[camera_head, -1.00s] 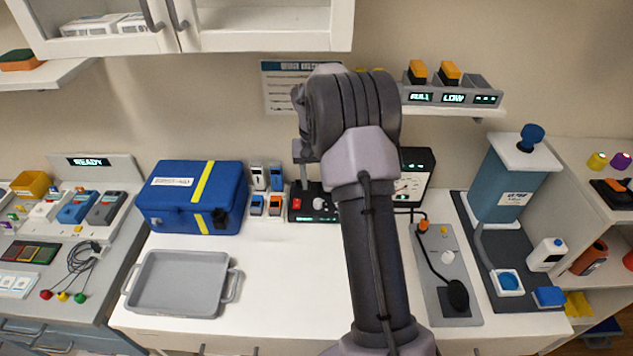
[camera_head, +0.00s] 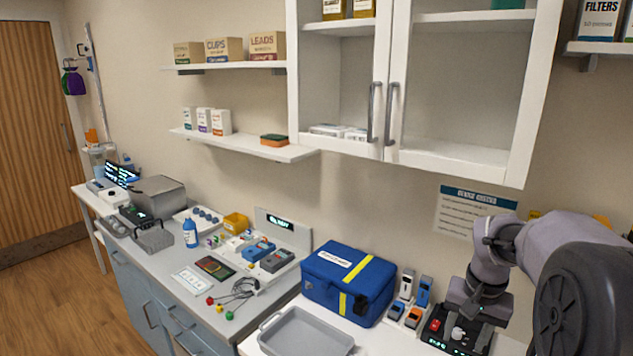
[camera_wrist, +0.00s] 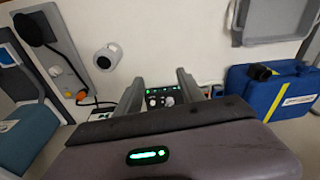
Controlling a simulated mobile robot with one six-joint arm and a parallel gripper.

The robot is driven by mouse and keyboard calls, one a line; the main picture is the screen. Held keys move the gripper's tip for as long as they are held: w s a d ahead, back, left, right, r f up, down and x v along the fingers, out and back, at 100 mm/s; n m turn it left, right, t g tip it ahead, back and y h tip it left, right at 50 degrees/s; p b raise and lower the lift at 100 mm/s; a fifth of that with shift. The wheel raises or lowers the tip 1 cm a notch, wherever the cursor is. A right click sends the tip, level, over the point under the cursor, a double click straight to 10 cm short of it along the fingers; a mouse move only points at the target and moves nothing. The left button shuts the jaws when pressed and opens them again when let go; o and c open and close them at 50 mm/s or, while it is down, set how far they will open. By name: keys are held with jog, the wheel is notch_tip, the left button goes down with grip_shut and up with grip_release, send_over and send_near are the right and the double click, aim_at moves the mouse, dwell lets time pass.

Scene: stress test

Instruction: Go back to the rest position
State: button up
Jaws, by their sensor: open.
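My gripper (camera_wrist: 158,88) shows in the wrist view with its two fingers apart and nothing between them. Beyond the fingers is a black device with green lights (camera_wrist: 160,97); I cannot tell the distance. In the head view my arm fills the right side, folded in front of the wall, and its end comes down by the black device with a red button (camera_head: 455,328). The fingers cannot be made out there.
A blue case (camera_head: 345,280) with a yellow strap stands left of the arm, behind a grey tray (camera_head: 310,330). A white mug (camera_wrist: 108,57) shows in the wrist view. Glass-front cabinets (camera_head: 455,160) hang above. The floor at left (camera_head: 60,310) is clear.

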jog(key=s+a+r+t+b, duration=0.2)
jog(key=s+a+r, duration=0.5)
jog(key=s+a, duration=0.25)
jog(key=s+a+f+t+y+b, duration=0.1)
jog(key=s+a, duration=0.4)
jog(key=s, duration=0.2)
jog(key=s+a+f+n+t+y, duration=0.1)
jog(key=s+a, duration=0.4)
jog(key=s, duration=0.3)
jog(key=shift+s+a+f+n+b, duration=0.25)
jog(key=shift+f+n+b, duration=0.05)
jog(key=shift+f+b, duration=0.05)
